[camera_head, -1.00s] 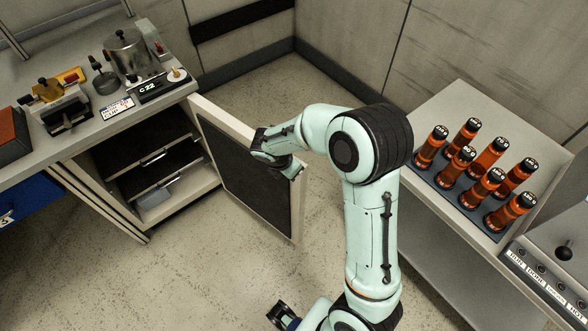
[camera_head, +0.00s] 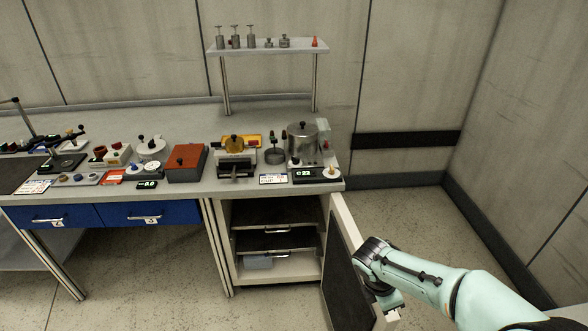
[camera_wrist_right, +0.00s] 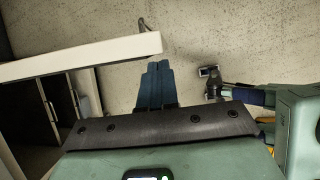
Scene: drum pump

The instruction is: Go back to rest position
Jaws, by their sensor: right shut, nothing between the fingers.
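My right arm comes in from the lower right in the head view, with its wrist beside the open cabinet door (camera_head: 345,215). In the right wrist view my right gripper (camera_wrist_right: 155,82) has its blue fingers together with nothing between them. It points at bare floor. The white door edge (camera_wrist_right: 85,57) is just left of and beyond the fingertips; whether they touch is unclear. A dark gripper-like part (camera_wrist_right: 210,85), apparently my left gripper, shows to the right in that view, too small to read its jaws. The left arm is not in the head view.
The cabinet (camera_head: 275,265) stands open with dark drawers inside. The bench (camera_head: 130,193) above carries a red-brown box (camera_head: 187,162), a metal pot (camera_head: 302,142) and several instruments. A raised shelf (camera_head: 266,50) holds small weights. Floor right of the door is clear.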

